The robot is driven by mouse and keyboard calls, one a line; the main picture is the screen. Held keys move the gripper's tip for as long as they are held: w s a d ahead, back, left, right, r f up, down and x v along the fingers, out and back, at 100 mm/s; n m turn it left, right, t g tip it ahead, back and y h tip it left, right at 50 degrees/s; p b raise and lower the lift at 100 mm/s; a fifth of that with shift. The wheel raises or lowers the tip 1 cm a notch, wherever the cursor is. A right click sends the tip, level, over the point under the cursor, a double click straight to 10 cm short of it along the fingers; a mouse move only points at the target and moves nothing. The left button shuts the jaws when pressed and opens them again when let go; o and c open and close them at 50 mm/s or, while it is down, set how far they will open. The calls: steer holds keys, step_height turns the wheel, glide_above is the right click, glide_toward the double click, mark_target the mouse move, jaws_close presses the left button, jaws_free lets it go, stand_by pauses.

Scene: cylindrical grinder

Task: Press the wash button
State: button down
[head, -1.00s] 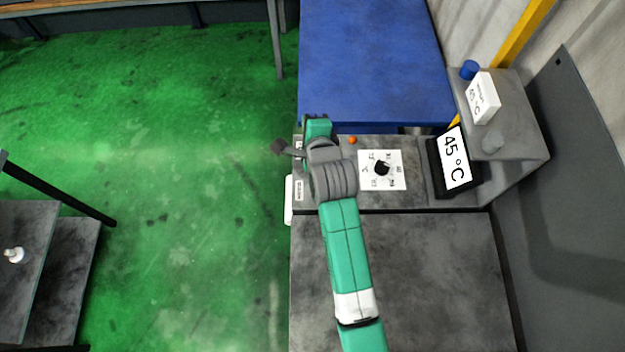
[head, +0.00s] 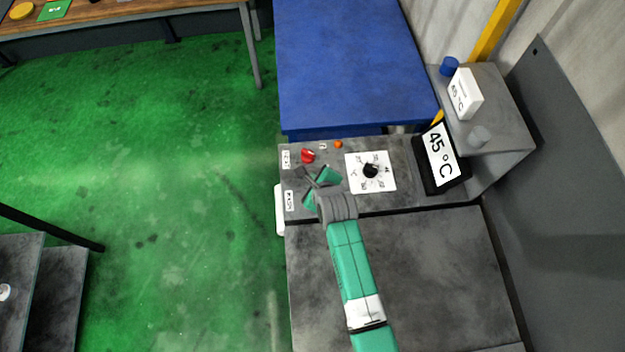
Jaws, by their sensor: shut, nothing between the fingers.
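The control panel (head: 400,199) is a grey strip on the machine, seen from above. A red knob or button (head: 308,156) sits at its upper left, beside a small white label (head: 286,159). A second white label (head: 290,201) is lower down on the left edge; its text is too small to read surely. My gripper (head: 309,181) is shut and empty over the left part of the panel, below the red knob and right of the lower label. Any button beside that label is hidden by my gripper. I cannot tell whether it touches the panel.
A white-plated dial (head: 384,184) with a black knob is right of my gripper. A small orange light (head: 339,144) is above. A 45 °C display (head: 440,157) stands further right. A blue cover (head: 352,65) lies behind; the green floor (head: 170,190) is clear.

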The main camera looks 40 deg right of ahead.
steer(key=shift+f+b, duration=3.75)
steer(key=shift+f, duration=0.55)
steer(key=shift+f, duration=0.1)
steer(key=shift+f, duration=0.35)
steer(key=shift+f+b, duration=0.65)
steer(key=shift+b, duration=0.05)
steer(key=shift+r, duration=0.15)
steer(key=shift+r+p, duration=0.9)
steer(key=shift+p, duration=0.1)
step_height(320, 180, up, 5)
steer(key=p, duration=0.5)
steer(key=shift+r, duration=0.15)
